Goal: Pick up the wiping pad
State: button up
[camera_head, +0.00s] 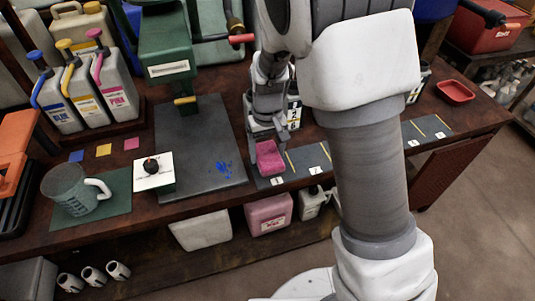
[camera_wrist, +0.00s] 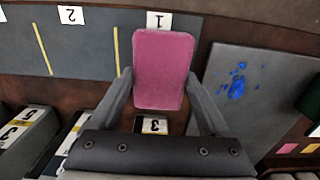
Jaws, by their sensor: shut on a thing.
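The wiping pad is a pink rounded block (camera_head: 269,160). It fills the middle of the wrist view (camera_wrist: 163,68). My gripper (camera_head: 267,147) is shut on the pad, with one finger along each side in the wrist view (camera_wrist: 160,88). The pad is over the slot marked 1 at the left end of a dark grey strip mat (camera_head: 313,160). I cannot tell whether the pad touches the mat or is a little above it. My arm hides part of the mat in the head view.
Left of the pad lies a grey board (camera_head: 200,150) with a blue smear (camera_head: 222,168). A green dispenser (camera_head: 166,40) stands behind it. A jug (camera_head: 72,188) and coloured bottles (camera_head: 110,80) are at left. Numbered containers (camera_wrist: 30,128) stand close to my gripper. A red tray (camera_head: 455,92) is far right.

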aim_at(272, 154)
jog(key=r, duration=0.1)
jog(key=d+r+p, duration=0.1)
jog(key=r, duration=0.1)
jog(key=shift+s+r, duration=0.1)
jog(key=shift+s, duration=0.05)
jog(key=d+r+m+p, duration=0.3)
jog(key=d+r+p, duration=0.8)
jog(key=p, duration=0.4)
jog(key=shift+d+r, duration=0.15)
jog(key=shift+d, duration=0.1)
dwell(1.0)
